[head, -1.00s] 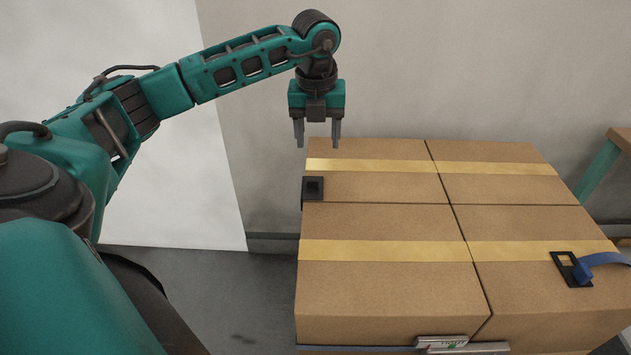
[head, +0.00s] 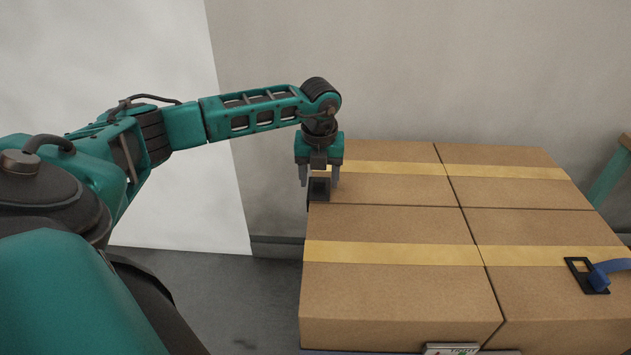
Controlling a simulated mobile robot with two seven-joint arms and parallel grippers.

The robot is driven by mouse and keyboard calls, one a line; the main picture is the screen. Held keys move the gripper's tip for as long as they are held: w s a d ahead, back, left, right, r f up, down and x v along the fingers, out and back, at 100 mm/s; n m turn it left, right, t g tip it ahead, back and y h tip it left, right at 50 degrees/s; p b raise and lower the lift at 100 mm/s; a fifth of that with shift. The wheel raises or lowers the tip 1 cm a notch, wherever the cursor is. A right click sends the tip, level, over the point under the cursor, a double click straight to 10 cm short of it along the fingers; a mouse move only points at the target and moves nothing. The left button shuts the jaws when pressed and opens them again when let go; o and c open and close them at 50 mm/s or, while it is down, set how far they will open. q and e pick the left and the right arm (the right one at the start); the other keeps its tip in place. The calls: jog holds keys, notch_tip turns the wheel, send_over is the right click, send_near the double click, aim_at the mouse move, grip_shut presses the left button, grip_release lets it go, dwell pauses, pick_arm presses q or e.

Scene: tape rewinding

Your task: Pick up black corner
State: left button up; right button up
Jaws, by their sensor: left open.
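A small black corner (head: 319,190) with a square opening sits on the left edge of the cardboard boxes, near the middle of that edge. My left gripper (head: 319,182) points down with its fingers apart, just behind and around the top of the black corner. I cannot tell whether the fingers touch it. A second black corner (head: 587,276) lies on the front right box with a blue strap (head: 612,267) through it. My right gripper is not in view.
Several taped cardboard boxes (head: 395,290) stand together as one block. A silver buckle or plate (head: 451,349) shows at the front edge. Grey floor lies left of the boxes.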

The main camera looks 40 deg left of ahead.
pick_arm(q)
jog(key=shift+f, duration=0.1)
grip_shut()
dwell(0.5)
